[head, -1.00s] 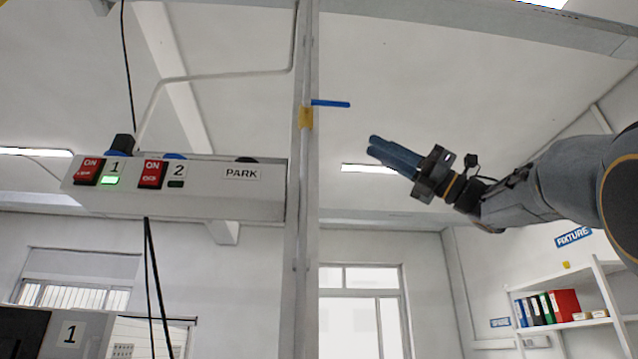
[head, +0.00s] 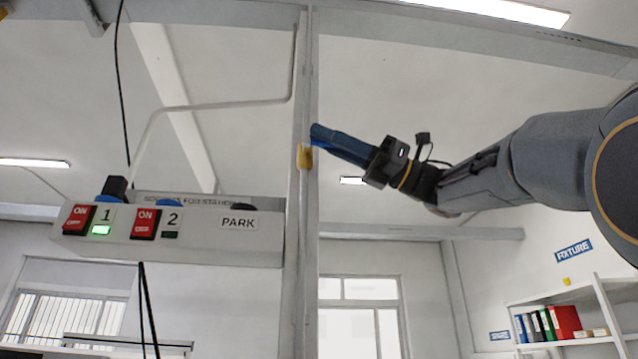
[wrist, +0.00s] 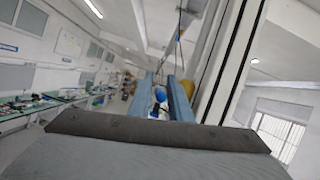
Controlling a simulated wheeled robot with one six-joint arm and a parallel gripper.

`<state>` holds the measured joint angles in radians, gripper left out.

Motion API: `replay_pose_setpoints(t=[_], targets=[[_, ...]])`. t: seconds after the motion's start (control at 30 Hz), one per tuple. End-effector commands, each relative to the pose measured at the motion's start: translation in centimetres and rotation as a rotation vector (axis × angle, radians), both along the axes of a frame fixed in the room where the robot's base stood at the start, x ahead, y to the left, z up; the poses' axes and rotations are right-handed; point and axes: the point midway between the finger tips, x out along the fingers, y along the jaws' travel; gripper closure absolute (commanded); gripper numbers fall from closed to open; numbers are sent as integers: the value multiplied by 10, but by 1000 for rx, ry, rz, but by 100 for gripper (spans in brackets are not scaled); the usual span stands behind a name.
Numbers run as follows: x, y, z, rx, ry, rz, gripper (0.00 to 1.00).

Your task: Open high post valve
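The high post valve has a yellow body (head: 305,156) on the grey upright post (head: 303,210). Its blue lever handle (head: 321,144) is mostly hidden behind my fingers in the head view. My gripper (head: 318,133) reaches in from the right, its blue-grey fingertips at the post and over the lever. In the wrist view my gripper (wrist: 160,80) has its two fingers apart, with the blue lever end (wrist: 160,95) showing between them. The yellow body (wrist: 188,88) shows beside the right finger. I cannot tell whether the fingers touch the lever.
A socket box (head: 180,245) with red switches 1 and 2 and a PARK label is left of the post; switch 1's green lamp is lit. An overhead beam (head: 480,40) crosses above. A shelf with binders (head: 548,325) stands low right. Workbenches (wrist: 50,105) line the left in the wrist view.

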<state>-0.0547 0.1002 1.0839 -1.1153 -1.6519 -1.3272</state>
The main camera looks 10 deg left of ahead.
Motion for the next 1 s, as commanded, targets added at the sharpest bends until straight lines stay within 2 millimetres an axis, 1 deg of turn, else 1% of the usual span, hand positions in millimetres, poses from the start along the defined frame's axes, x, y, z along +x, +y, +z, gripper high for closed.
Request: replay_pose_setpoints(t=[0.1,0.2,0.5,0.53,0.6,0.63,1.0], targets=[[-3,9,5,-1,1,2,82],[-4,13,6,-2,2,1,82],[-4,14,5,-1,1,-1,82],[-4,14,5,-1,1,-1,84],[-4,14,5,-1,1,-1,96],[-4,14,5,-1,1,-1,100],[-3,13,5,5,2,-4,100]])
